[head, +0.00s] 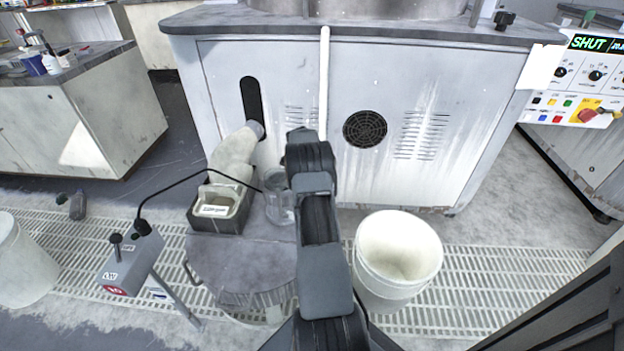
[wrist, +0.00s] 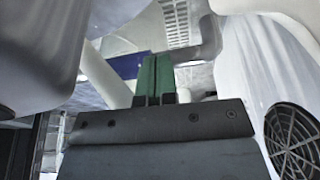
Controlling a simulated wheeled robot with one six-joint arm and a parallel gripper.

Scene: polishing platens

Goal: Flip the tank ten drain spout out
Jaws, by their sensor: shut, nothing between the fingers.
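The white tank cabinet (head: 290,75) has a dark upright slot (head: 251,97) in its front. A pale spout with a grey collar (head: 235,148) comes from the lower end of the slot and slopes down left to a dark-rimmed box on a round lid. A small stand with a red tag that seems to read 10 (head: 117,290) is at left. In the wrist view, my gripper (wrist: 155,75) has its green fingertips together, with nothing held. A grey bent pipe (wrist: 208,45), perhaps the spout, shows beyond them, apart in the picture. In the head view my arm hides the fingertips.
A clear jar (head: 279,205) stands on the round lid (head: 240,265) beside the box. A white bucket (head: 398,245) stands right of my arm. A thin black cable arches from the stand (head: 150,250). A white upright pipe (head: 324,80) runs down the cabinet front.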

